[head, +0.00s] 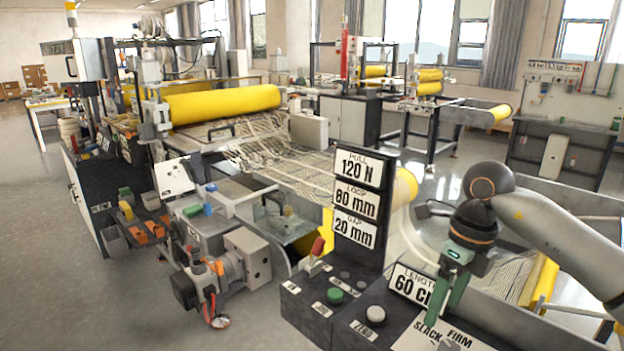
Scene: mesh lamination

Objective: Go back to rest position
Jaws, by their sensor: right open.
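My right arm comes in from the right edge, and its gripper (448,298) points down with two green fingers. The fingers are open, with nothing seen between them. They hang in front of the dark control console, beside the "LENGTH 60 cm" sign (415,287) and above the "SLACK / FIRM" plate (446,333). I cannot tell whether the fingertips touch anything. My left gripper is not in view.
The console (318,304) has a green button (335,296), a white button (376,314) and a red-handled lever (317,247). Behind it, pale mesh (285,160) runs from a yellow roller (222,104). Open floor (40,240) lies at the left.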

